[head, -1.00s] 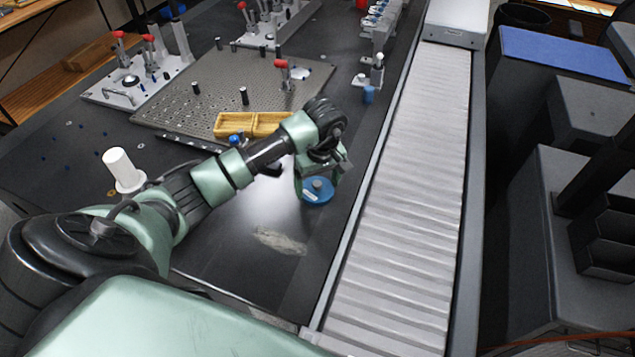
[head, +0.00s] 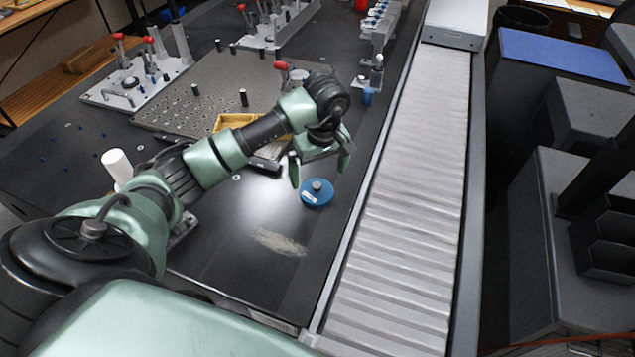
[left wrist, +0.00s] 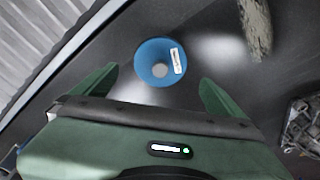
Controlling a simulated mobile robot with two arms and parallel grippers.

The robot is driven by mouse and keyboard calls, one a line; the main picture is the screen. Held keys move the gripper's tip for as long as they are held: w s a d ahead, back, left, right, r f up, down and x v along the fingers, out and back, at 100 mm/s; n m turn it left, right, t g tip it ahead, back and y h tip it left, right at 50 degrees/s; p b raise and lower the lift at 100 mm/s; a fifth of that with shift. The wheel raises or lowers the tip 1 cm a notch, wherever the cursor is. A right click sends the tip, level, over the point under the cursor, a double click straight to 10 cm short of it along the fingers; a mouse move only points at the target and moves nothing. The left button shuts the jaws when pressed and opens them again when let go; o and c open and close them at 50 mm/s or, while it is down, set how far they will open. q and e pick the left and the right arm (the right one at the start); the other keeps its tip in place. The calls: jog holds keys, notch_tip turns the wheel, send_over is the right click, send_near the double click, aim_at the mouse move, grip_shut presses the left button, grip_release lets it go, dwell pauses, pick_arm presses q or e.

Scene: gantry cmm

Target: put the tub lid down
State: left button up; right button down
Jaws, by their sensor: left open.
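The tub lid (head: 325,197) is a blue disc with a grey knob in its middle and a white label. It lies flat on the dark table near the conveyor side. It also shows in the left wrist view (left wrist: 150,52), beyond and between my fingertips. My left gripper (head: 320,172) is open and empty, above and just behind the lid, apart from it. In the left wrist view its two green fingers (left wrist: 158,80) are spread wide. My right gripper is in neither view.
A conveyor (head: 410,200) runs along the table's right side. A yellow tray (head: 235,121) and a perforated plate (head: 200,90) with pegs lie behind my left arm. A white cylinder (head: 117,166) stands at left. A grey patch (head: 280,242) marks the otherwise clear front table.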

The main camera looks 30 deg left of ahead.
pick_arm(q)
notch_tip(320, 180, up, 6)
jog(key=shift+s+d+r, duration=0.15)
jog(key=shift+s+d, duration=0.05)
jog(key=shift+d, duration=0.15)
dwell(1.5)
